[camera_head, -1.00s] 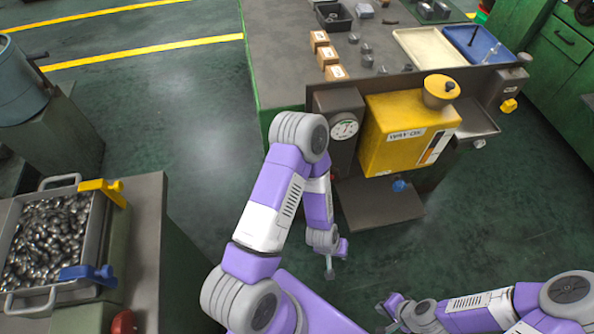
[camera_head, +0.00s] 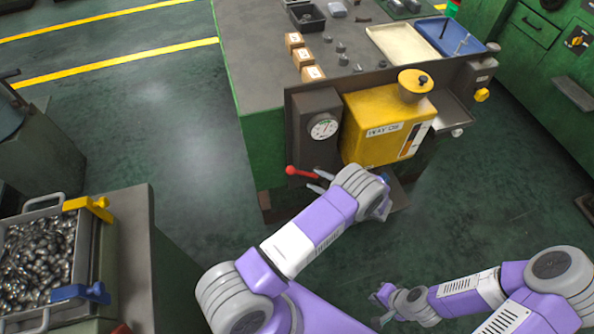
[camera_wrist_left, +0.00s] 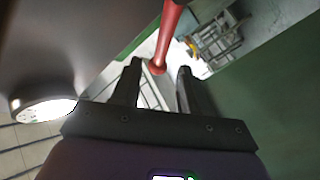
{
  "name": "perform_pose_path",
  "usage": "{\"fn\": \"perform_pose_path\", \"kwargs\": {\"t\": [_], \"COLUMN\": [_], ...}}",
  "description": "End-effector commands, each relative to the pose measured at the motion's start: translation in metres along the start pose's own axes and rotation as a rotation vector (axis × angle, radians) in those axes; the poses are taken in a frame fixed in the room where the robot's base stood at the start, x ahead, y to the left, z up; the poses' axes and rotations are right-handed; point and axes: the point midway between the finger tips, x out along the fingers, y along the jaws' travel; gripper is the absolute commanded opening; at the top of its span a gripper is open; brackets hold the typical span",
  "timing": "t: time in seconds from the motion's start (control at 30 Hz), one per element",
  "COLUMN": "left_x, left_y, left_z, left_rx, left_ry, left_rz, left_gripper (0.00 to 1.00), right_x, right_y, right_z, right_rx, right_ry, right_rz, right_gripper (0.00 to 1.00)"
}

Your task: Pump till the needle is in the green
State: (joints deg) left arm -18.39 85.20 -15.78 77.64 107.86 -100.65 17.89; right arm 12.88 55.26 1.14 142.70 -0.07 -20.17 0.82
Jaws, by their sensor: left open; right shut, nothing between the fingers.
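The pressure gauge (camera_head: 323,127) is a white round dial on a dark box beside the yellow tank (camera_head: 382,130). Its needle and any green zone are too small to read. The red lever (camera_head: 303,172) sticks out below the gauge. My left gripper (camera_head: 314,181) is open at the lever, just below and right of its knob. In the left wrist view the red lever (camera_wrist_left: 169,32) comes down from the top, and its rounded end appears between the two open fingertips (camera_wrist_left: 160,67); contact cannot be told. My right gripper (camera_head: 380,308) is shut and empty at the lower right.
The bench (camera_head: 240,60) carries small boxes (camera_head: 303,57), a cream tray (camera_head: 402,46) and a blue tray (camera_head: 450,38). A bin of metal parts (camera_head: 60,215) stands at the left. Green floor is open between the bin and the bench.

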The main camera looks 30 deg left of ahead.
Motion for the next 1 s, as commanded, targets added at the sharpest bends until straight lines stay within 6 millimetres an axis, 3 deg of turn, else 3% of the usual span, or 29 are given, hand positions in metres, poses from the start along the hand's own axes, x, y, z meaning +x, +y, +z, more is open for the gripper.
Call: {"fn": "perform_pose_path", "kwargs": {"t": [0.53,0.9,1.0], "left_x": [0.069,0.075,0.075], "left_y": [-0.001,-0.001,-0.001], "left_z": [-0.003,-0.003,-0.003], "left_rx": [-0.006,-0.005,-0.005], "left_ry": [0.017,0.015,0.015], "left_rz": [-0.011,-0.01,-0.01], "left_gripper": [0.44,0.44,0.29], "right_x": [0.001,0.001,0.001], "right_y": [0.001,0.001,0.001], "right_z": [0.0,0.0,0.0], "right_rx": [0.0,0.0,0.0], "right_ry": [0.0,0.0,0.0], "right_rz": [0.0,0.0,0.0], "right_gripper": [0.0,0.0,0.0]}}
